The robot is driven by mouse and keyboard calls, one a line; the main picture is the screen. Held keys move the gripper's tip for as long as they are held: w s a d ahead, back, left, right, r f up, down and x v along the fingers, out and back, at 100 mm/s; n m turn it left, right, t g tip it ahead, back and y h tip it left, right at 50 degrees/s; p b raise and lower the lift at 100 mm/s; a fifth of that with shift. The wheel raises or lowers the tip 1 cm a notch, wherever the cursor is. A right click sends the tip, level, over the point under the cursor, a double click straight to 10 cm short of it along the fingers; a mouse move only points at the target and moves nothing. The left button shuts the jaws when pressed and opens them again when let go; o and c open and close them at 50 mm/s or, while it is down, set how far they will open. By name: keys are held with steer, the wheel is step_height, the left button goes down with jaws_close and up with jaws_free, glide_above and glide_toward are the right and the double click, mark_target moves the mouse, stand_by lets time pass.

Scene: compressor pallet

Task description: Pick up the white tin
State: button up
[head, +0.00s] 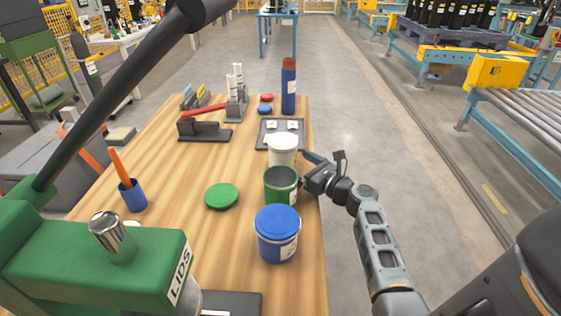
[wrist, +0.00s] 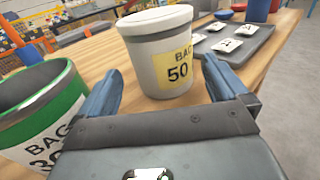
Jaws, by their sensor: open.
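The white tin (head: 282,150) stands upright on the wooden table near its right edge, just behind the green tin. In the wrist view the white tin (wrist: 160,62) has a grey band under its rim and a yellow label reading "BAG 50". My gripper (head: 308,170) is at the table's right edge, beside the white and green tins. In the wrist view my gripper (wrist: 160,84) is open, its two blue fingers apart, with the white tin beyond and between them. Nothing is held. The head view hides part of the fingers behind the tins.
An open green tin (head: 281,185) stands close by, near the left finger. A blue-lidded tin (head: 278,234) is nearer. A green lid (head: 222,196) lies left. A grey tray (head: 294,125) with white cards lies behind the white tin. A blue bottle (head: 289,90) stands farther back.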

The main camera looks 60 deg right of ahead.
mark_target(281, 153)
steer(key=x, duration=0.7)
steer(key=shift+w+d+r, duration=0.1)
steer(key=shift+w, duration=0.1)
steer(key=c, duration=0.7)
